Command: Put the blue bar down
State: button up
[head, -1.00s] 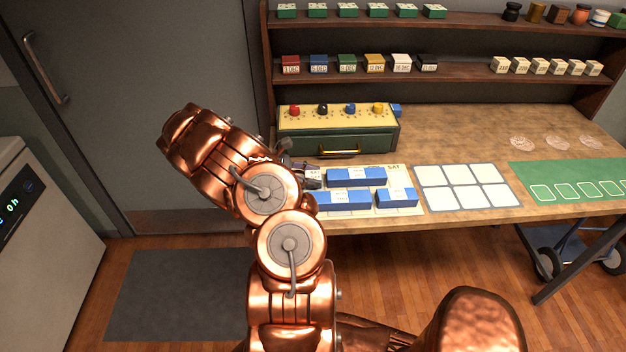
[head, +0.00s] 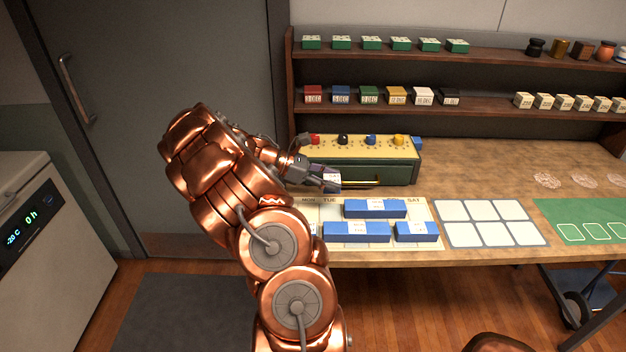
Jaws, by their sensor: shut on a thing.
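My gripper (head: 326,178) is shut on a small piece with a white label and a blue edge (head: 332,187), apparently a blue bar. Its full length is hidden by the fingers and the viewing angle. The gripper is in front of the green box's drawer, over the back left of the pale calendar mat (head: 423,210). My arm hides the mat's left part, where a sliver of blue shows.
The green box (head: 402,173) with coloured knobs stands behind the mat. A grid card (head: 490,221) and a green mat (head: 590,211) lie to the right. Shelves (head: 470,103) with small blocks stand behind. The wooden table (head: 480,165) is clear at centre right.

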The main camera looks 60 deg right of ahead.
jog(key=shift+r, duration=0.3)
jog(key=w+a+n+t+h, duration=0.2)
jog(key=w+a+n+t, duration=0.45)
jog(key=w, duration=0.55)
jog(key=w+a+r+n+t+h, duration=0.1)
jog(key=w+a+n+t+h, duration=0.3)
jog(key=w+a, duration=0.55)
jog(key=w+a+n+t+h, duration=0.1)
jog(key=w+a+n+t, duration=0.55)
jog(key=w, duration=0.65)
jog(key=w+a+r+n+t+y, duration=0.3)
jog(key=a+n, duration=0.1)
jog(key=a, duration=0.5)
jog(key=w+a+r+n+t+y, duration=0.2)
jog(key=w+a+r+n+y, duration=0.1)
jog(key=a, duration=0.6)
jog(key=w+a+r+n+t+y, duration=0.2)
jog(key=w+a+r+n+t, duration=0.15)
jog(key=a, duration=0.55)
notch_tip(320, 180, down, 14)
jog(key=w+n+y, duration=0.2)
jog(key=n+y, duration=0.1)
jog(key=y, duration=0.1)
jog(key=shift+r+n, duration=0.15)
jog(key=shift+n, duration=0.2)
jog(key=shift+w+a, duration=0.1)
